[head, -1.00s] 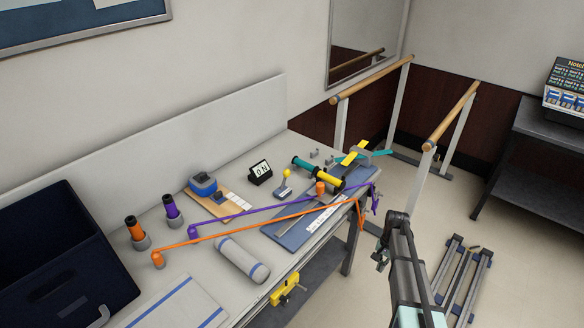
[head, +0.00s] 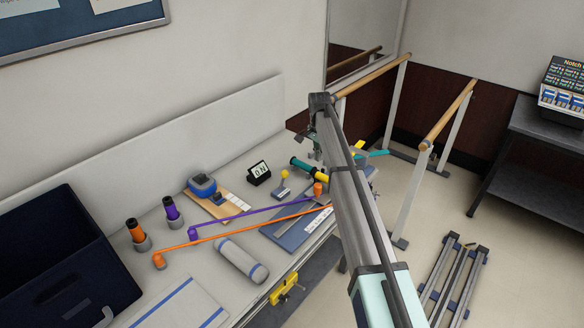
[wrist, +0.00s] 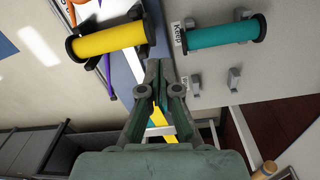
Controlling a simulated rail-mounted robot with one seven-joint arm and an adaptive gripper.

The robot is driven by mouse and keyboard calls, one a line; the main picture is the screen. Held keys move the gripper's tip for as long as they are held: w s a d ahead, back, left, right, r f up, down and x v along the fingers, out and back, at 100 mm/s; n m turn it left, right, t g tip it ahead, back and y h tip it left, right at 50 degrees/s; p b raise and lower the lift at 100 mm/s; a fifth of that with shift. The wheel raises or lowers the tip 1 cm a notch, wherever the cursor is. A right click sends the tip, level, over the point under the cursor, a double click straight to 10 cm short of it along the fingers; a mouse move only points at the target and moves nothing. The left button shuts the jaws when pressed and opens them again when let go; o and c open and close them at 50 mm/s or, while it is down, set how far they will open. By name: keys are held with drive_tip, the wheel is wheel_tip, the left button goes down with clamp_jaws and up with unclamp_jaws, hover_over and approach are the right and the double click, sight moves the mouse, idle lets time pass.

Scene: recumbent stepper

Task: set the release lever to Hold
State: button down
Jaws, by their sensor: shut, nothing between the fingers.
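A small lever with a yellow knob (head: 285,174) stands on a grey base on the bench, left of the teal and yellow grips. It looks like the release lever, but its markings are too small to read. My gripper (wrist: 158,65) is shut and empty. In the wrist view its fingertips lie between a yellow grip (wrist: 110,38) and a teal grip (wrist: 222,32). In the head view my arm reaches over the bench's far right end and hides part of the stepper. The gripper is apart from the yellow-knobbed lever, to its right.
A small display (head: 259,172) and a blue device (head: 202,185) stand behind and left of the lever. Purple (head: 250,216) and orange (head: 250,230) bars cross the bench in front. A "Keep" label (wrist: 179,36) sits beside the teal grip. Parallel bars (head: 448,115) stand right.

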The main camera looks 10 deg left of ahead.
sight(282, 182)
drive_tip(key=s+a+r, duration=0.1)
drive_tip(key=a+r, duration=0.3)
drive_tip(key=a, duration=0.4)
drive_tip(key=shift+s, duration=0.35)
drive_tip(key=shift+a+f, duration=0.1)
drive_tip(key=f+p, duration=0.1)
drive_tip(key=f, duration=0.2)
drive_tip(key=f+p, duration=0.1)
drive_tip(key=f, duration=0.2)
drive_tip(key=f+p, duration=0.2)
drive_tip(key=f, duration=0.1)
drive_tip(key=shift+d+f, duration=0.3)
drive_tip(key=shift+d, duration=0.1)
drive_tip(key=shift+s+a+r+p, duration=0.25)
drive_tip(key=shift+s+a+p, duration=0.1)
drive_tip(key=shift+s+a, duration=0.25)
drive_tip(key=shift+s+a+r+p, duration=0.2)
drive_tip(key=shift+s+a+p, duration=0.15)
drive_tip(key=shift+s, duration=0.3)
drive_tip(key=shift+s+a, duration=0.25)
drive_tip(key=shift+s+d+h, duration=0.1)
drive_tip(key=shift+h, duration=0.2)
